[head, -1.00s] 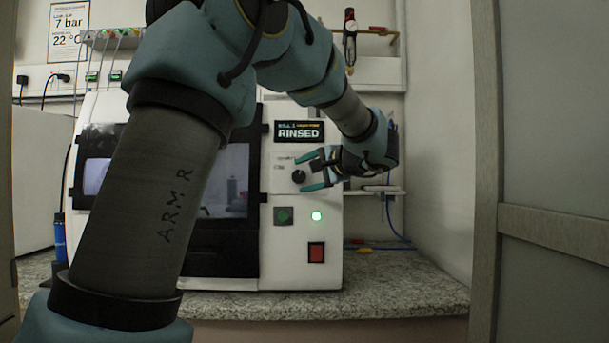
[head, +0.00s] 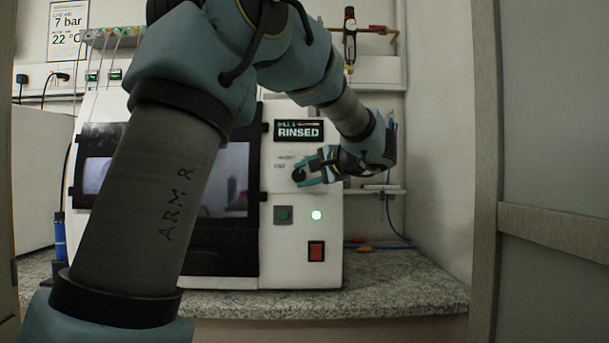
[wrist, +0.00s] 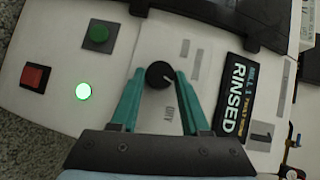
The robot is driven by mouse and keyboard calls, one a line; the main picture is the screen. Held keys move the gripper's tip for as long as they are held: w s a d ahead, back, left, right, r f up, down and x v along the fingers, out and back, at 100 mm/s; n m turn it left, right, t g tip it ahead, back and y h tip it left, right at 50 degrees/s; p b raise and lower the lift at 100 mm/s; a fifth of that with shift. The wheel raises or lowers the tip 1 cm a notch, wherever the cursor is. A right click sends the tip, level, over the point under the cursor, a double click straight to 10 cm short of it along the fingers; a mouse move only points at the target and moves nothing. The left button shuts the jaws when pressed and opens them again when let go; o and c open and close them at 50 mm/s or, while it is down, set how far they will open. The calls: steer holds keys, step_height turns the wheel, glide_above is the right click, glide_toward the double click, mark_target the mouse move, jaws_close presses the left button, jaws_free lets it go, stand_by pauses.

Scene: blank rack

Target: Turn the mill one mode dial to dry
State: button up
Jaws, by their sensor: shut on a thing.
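The mill (head: 300,255) is a white machine on the counter with a dark window on its left side. Its mode dial (wrist: 159,75) is a round black knob with a pale pointer mark, and it also shows in the head view (head: 299,174). My gripper (wrist: 160,82) is at the dial, with its teal fingers on either side of the knob, shut on it. The display (wrist: 236,95) reads "RINSED".
A green button (wrist: 97,37), a lit green lamp (wrist: 83,91) and a red switch (wrist: 34,77) are on the same panel. A grey panel edge (head: 486,200) stands to the right. The granite counter (head: 400,290) is clear in front.

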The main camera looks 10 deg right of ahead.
steer(key=shift+f+b, duration=0.2)
steer(key=shift+b, duration=0.3)
jaws_close()
steer(key=shift+f+m+t+b, duration=0.1)
steer(key=shift+m+t+b, duration=0.2)
steer(key=shift+m+b, duration=0.1)
steer(key=m+b, duration=0.1)
steer(key=t+b, duration=0.1)
steer(key=b, duration=0.1)
steer(key=shift+s+f+m, duration=0.1)
steer(key=shift+f+m, duration=0.15)
steer(key=shift+m, duration=0.15)
steer(key=m+t+b, duration=0.2)
steer(key=b, duration=0.1)
steer(key=shift+f+m+y+b, duration=0.15)
steer(key=shift+m+y+b, duration=0.15)
steer(key=shift+m, duration=0.1)
steer(key=shift+a+m+t+b, duration=0.1)
steer(key=shift+m+t+b, duration=0.4)
steer(key=shift+m+b, duration=0.45)
steer(key=shift+m, duration=0.25)
steer(key=o, duration=1.2)
jaws_free()
steer(key=shift+r, duration=0.2)
steer(key=shift+c, duration=0.2)
